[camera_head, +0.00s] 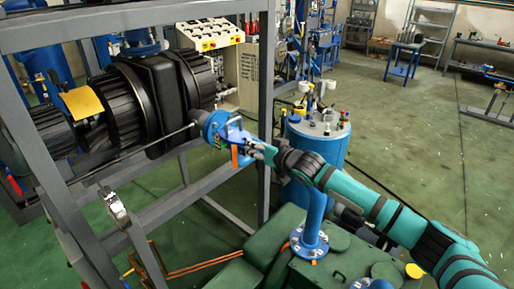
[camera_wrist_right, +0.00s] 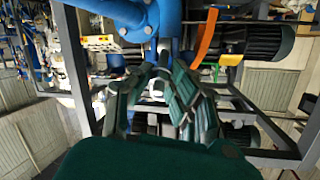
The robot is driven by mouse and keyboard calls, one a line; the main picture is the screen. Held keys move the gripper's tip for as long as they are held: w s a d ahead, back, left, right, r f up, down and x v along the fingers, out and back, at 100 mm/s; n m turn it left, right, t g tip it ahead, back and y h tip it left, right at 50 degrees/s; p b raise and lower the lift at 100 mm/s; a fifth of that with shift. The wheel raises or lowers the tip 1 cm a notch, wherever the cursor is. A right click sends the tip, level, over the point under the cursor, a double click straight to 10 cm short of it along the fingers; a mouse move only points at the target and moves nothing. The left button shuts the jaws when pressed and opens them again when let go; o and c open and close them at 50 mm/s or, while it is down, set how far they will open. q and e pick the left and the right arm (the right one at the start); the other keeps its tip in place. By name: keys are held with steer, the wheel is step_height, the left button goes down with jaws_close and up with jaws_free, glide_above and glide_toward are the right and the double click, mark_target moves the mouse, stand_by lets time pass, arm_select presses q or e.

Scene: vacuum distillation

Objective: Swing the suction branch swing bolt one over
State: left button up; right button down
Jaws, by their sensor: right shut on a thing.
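The suction branch is a blue flanged pipe end (camera_head: 211,127), beside the black ribbed pump body. It also shows at the top of the right wrist view (camera_wrist_right: 140,14). My right gripper (camera_head: 257,150) reaches in from the right at this flange. In the right wrist view its dark fingers (camera_wrist_right: 163,72) close together just below the blue flange, shut on a small part there. This part sits where the swing bolt would be, but the fingers mostly hide it. An orange handle (camera_head: 234,157) hangs next to the fingertips. My left gripper is not in view.
A grey steel frame (camera_head: 264,95) surrounds the black ribbed pump (camera_head: 150,95). A blue drum (camera_head: 320,140) with fittings on top stands behind my right arm. A blue upright pipe (camera_head: 314,215) rises from green machinery below. Open floor lies at the right.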

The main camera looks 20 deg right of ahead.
steer(key=c, duration=1.4)
jaws_free()
